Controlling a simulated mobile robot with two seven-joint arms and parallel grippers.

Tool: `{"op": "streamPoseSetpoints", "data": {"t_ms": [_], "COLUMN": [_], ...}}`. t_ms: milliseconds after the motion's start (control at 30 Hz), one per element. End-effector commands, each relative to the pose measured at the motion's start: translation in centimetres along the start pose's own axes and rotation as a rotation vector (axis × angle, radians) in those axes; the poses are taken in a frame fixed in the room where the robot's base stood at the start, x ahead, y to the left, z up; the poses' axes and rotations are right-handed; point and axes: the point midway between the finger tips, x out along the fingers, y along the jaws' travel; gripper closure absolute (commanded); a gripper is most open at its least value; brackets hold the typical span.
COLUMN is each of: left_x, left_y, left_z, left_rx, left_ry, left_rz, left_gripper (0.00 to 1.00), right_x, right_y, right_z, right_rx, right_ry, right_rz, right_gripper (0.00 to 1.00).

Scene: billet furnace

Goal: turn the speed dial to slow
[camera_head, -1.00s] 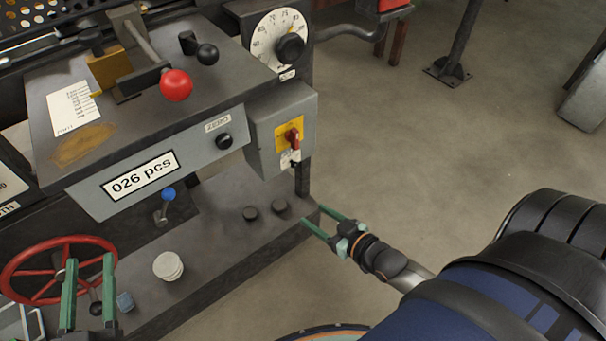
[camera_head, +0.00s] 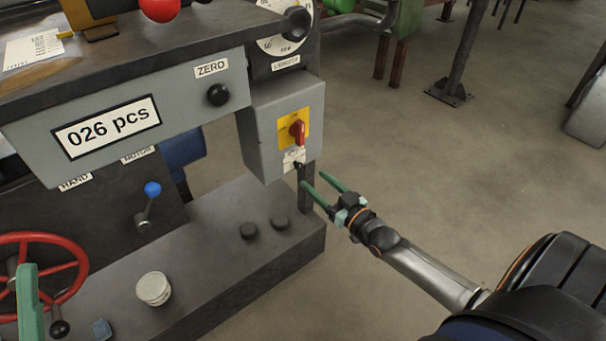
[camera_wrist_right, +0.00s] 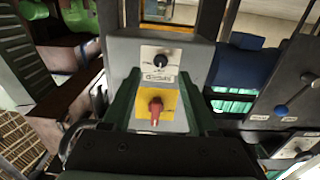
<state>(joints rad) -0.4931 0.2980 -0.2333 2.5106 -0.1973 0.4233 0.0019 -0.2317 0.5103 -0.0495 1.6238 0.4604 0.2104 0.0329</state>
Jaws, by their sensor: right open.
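A small black knob on a white plate (camera_head: 297,160) sits low on the front of the grey switch box, below a red rotary switch (camera_head: 298,130) on a yellow plate. It looks like the speed dial, but its lettering is too small to read. The knob (camera_wrist_right: 160,61) and the red switch (camera_wrist_right: 155,108) also show in the right wrist view. My right gripper (camera_head: 315,180) is open and empty, just below and right of the knob, apparently not touching it. One green finger of my left gripper (camera_head: 28,302) shows at the lower left edge, by the red handwheel.
The grey switch box (camera_head: 262,135) hangs beside the "026 pcs" panel (camera_head: 110,127). A large white dial (camera_head: 272,44) with a black knob is above it. The machine's dark base ledge (camera_head: 205,255) carries several small items. Open floor (camera_head: 420,160) lies to the right.

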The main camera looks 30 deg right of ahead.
Motion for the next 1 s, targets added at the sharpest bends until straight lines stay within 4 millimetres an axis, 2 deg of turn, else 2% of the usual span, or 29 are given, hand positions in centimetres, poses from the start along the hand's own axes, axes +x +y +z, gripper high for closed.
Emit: {"op": "streamPoseSetpoints", "data": {"t_ms": [100,333,500,767,833,1000], "left_x": [-0.8,-1.4,-1.6,-1.6,-1.6,-1.6], "left_y": [0.5,0.8,0.9,0.9,1.0,1.0], "left_z": [0.8,1.6,1.8,1.7,1.7,1.7], "left_rx": [-0.012,-0.032,-0.038,-0.039,-0.039,-0.038], "left_ry": [-0.003,-0.009,-0.012,-0.012,-0.011,-0.011], "left_rz": [0.002,0.002,0.001,0.004,0.005,0.007], "left_gripper": [0.50,0.50,0.50,0.50,0.50,0.50], "right_x": [2.3,5.2,6.1,6.2,6.2,6.2], "right_y": [0.0,0.0,-0.1,-0.1,-0.1,0.0], "right_z": [0.2,0.2,0.1,0.1,0.1,0.1], "right_rx": [-0.001,-0.001,0.000,0.000,0.000,0.000], "right_ry": [0.003,0.001,0.000,-0.002,-0.002,-0.001], "right_rz": [0.000,0.001,0.000,0.000,0.000,0.000], "right_gripper": [0.41,0.41,0.41,0.41,0.45,0.64]}}
